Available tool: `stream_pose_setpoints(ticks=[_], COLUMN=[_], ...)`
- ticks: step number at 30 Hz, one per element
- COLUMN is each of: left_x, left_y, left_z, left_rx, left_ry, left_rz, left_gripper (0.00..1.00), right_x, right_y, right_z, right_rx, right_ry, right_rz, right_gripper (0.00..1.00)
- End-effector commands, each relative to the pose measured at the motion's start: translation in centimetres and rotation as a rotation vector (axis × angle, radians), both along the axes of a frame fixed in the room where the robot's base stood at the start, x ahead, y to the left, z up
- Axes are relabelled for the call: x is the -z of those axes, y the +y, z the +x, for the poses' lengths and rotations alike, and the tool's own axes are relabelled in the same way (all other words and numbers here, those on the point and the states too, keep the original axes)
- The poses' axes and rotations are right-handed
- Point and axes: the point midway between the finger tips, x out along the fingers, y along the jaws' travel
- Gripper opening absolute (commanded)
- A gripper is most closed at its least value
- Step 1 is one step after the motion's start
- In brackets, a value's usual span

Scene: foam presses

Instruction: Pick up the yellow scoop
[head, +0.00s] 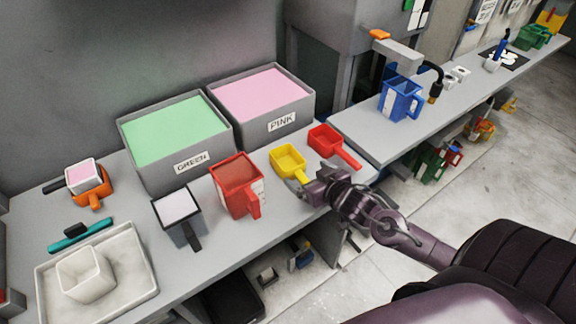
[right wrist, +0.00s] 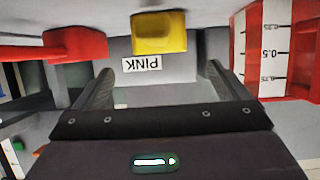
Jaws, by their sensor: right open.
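The yellow scoop (head: 286,160) stands on the grey bench in front of the pink bin, its handle pointing toward my right gripper (head: 314,188). In the head view the gripper is at the bench's front edge, close to the handle end. In the right wrist view, which is upside down, the yellow scoop (right wrist: 159,32) lies beyond and between the spread fingertips (right wrist: 158,72). The right gripper is open, and nothing shows between its fingers. I cannot tell how far the handle reaches toward them. My left gripper is not in view.
A red scoop (head: 328,140) sits close to the right of the yellow scoop, and a red measuring jug (head: 238,184) stands to its left. The green bin (head: 188,172) and pink bin (head: 286,120) stand behind. A blue jug (head: 399,99) is farther right.

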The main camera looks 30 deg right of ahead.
Motion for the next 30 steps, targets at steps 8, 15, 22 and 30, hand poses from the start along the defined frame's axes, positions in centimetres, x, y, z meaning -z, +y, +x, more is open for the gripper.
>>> stream_pose_setpoints(ticks=[8,15,22,30], left_x=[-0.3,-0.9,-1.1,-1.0], left_y=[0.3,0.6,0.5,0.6], left_z=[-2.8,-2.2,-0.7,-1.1], left_rx=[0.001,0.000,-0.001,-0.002], left_ry=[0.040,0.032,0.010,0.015], left_rz=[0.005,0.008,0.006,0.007], left_gripper=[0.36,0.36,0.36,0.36], right_x=[1.0,2.7,3.1,3.1], right_y=[0.0,0.0,0.1,0.1], right_z=[2.0,4.5,5.1,5.0], right_rx=[0.000,0.001,-0.001,-0.001], right_ry=[-0.001,-0.001,0.002,0.001], right_rz=[0.000,0.000,-0.001,-0.001], right_gripper=[0.95,0.95,0.95,0.75])
